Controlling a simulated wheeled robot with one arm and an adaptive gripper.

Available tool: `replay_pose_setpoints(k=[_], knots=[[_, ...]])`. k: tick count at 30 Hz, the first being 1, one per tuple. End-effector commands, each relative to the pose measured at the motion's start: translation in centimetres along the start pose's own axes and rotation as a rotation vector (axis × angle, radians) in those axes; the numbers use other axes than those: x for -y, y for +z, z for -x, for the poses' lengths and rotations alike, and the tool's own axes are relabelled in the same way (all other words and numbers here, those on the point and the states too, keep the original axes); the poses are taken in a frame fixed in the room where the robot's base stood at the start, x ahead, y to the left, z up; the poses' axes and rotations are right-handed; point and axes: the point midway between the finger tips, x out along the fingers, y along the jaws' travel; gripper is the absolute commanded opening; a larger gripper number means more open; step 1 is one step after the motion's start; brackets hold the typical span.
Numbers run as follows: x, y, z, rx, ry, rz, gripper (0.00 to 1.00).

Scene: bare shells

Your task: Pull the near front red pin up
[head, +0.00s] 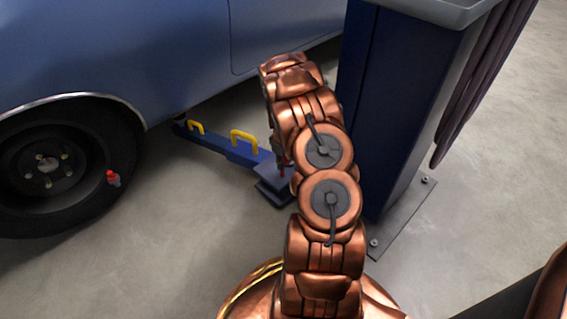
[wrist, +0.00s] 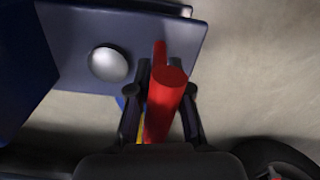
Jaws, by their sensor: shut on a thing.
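The red pin (wrist: 165,100) stands between the two dark fingers of my gripper (wrist: 160,98) in the wrist view. The gripper is shut on it. The pin is at the edge of a dark blue lift-arm plate (wrist: 172,35) with a round silver bolt head (wrist: 108,64) beside it. In the head view a small part of the red pin (head: 282,170) shows at the blue lift arm (head: 240,152), just left of my copper arm. My arm hides most of the gripper there. I cannot tell how far the pin is raised.
A blue car (head: 150,50) with a dark wheel (head: 60,165) stands at the left. A dark blue lift column (head: 390,110) rises right behind my arm. Yellow handles (head: 243,136) stick up from the lift arm. Grey floor is clear in front.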

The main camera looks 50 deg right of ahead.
Motion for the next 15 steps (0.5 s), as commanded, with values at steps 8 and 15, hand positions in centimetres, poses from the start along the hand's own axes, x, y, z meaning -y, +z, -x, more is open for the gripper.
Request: replay_pose_setpoints(k=[8, 15], knots=[[0.02, -0.09, 0.44, 0.000, 0.000, 0.001, 0.00], [-0.02, -0.03, 0.36, 0.000, 0.000, 0.000, 0.43]])
